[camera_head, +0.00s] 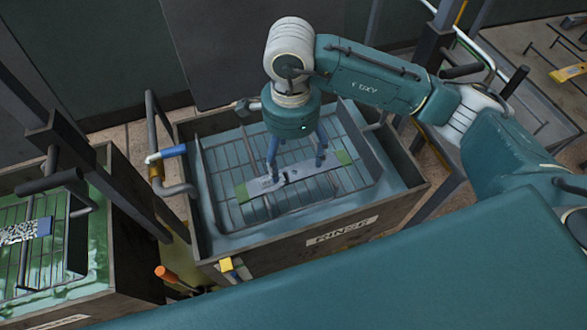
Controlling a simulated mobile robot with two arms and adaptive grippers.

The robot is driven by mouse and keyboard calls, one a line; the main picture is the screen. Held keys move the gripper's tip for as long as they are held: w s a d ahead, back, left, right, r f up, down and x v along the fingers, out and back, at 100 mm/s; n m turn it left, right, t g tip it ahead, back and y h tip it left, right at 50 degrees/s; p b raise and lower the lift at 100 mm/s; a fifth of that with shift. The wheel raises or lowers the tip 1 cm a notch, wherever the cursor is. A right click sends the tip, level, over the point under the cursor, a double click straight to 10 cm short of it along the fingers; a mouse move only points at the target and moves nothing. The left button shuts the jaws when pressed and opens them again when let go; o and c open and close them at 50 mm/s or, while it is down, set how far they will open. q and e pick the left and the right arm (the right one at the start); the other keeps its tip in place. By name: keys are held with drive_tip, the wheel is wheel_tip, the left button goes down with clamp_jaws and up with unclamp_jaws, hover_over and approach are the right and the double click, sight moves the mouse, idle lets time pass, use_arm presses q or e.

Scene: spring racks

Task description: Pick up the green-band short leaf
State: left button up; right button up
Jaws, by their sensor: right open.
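The green-band short leaf (316,169) is a flat grey strip with a green band near each end. It lies on the wire rack inside the rinse tank (413,187). My right gripper (296,170) points down over the leaf's middle, its fingers spread apart. Its fingertips are at or just above the leaf; I cannot tell whether they touch it. Part of the leaf's middle is hidden by the fingers. My left gripper is not in view.
The wire rack (222,165) has raised edges around the leaf. Pipes with a blue section (173,151) stand at the tank's left. A second tank with green liquid (100,240) is at the far left. A yellow piece (567,73) lies on a table at upper right.

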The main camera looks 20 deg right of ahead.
sight(293, 176)
wheel_tip(293, 176, down, 3)
drive_tip(key=shift+r+p, duration=0.1)
drive_tip(key=shift+p, duration=0.2)
drive_tip(key=shift+f+p, duration=0.3)
drive_tip(key=shift+p, duration=0.05)
drive_tip(key=f, duration=0.1)
drive_tip(key=f+p, duration=0.2)
drive_tip(key=shift+d+f, duration=0.25)
drive_tip(key=shift+f, duration=0.6)
drive_tip(key=shift+w, duration=0.1)
drive_tip(key=c, duration=1.6)
drive_tip(key=shift+w+r, duration=0.1)
drive_tip(key=shift+c, duration=0.3)
